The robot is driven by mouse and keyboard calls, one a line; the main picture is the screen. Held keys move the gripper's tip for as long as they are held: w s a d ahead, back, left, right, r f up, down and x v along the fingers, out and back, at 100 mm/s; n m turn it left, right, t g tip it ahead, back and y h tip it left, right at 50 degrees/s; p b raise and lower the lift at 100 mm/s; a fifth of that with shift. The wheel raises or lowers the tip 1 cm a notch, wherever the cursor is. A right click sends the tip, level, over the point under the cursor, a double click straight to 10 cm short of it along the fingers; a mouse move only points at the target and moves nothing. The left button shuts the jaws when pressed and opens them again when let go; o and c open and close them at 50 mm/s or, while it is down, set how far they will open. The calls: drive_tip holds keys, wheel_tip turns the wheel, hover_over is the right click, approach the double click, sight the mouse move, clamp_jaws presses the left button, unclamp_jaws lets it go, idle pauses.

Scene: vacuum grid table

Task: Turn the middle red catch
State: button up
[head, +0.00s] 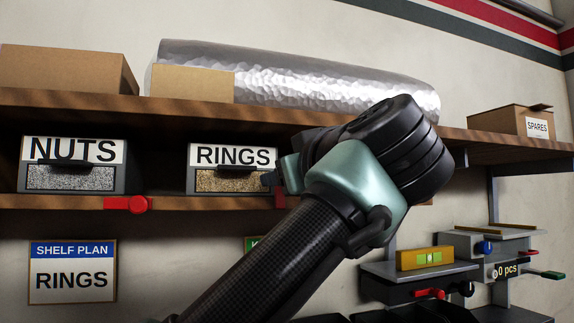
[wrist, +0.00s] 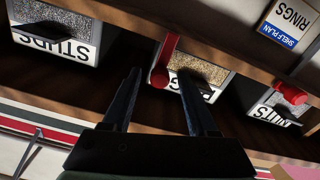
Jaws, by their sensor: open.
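The middle red catch (wrist: 164,62) is at the shelf edge by the RINGS bin (wrist: 200,72). In the wrist view its bar lies across the shelf edge and its round end overlaps the bin's side. In the head view only a red sliver of it (head: 280,199) shows; my gripper hides the rest. My gripper (wrist: 160,74) is open, with one fingertip on each side of the catch's round end in the wrist view. I cannot tell whether a finger touches it. The RINGS bin (head: 232,156) also shows in the head view, left of my gripper (head: 272,180).
The NUTS bin (head: 118,178) has its own red catch (head: 130,204), lying along the shelf edge. A STUDS bin (wrist: 55,30) shows in the wrist view. A shelf plan card (head: 72,271) reads RINGS. A silver roll (head: 300,75) and boxes lie on the upper shelf (head: 60,98).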

clamp_jaws()
drive_tip(key=shift+d+f, duration=0.1)
idle(0.4)
drive_tip(key=shift+w+d+f+m+b, duration=0.2)
drive_tip(key=shift+d+f+m+b, duration=0.45)
drive_tip(key=shift+m, duration=2.35)
drive_tip(key=shift+w+d+f+m+b, duration=0.2)
drive_tip(key=shift+d+f+m+b, duration=0.35)
drive_tip(key=shift+m, duration=2.45)
drive_tip(key=shift+w+d+f+m+b, duration=0.3)
drive_tip(key=shift+d+f+m, duration=0.55)
drive_tip(key=shift+m, duration=2.15)
unclamp_jaws()
drive_tip(key=shift+s, duration=0.1)
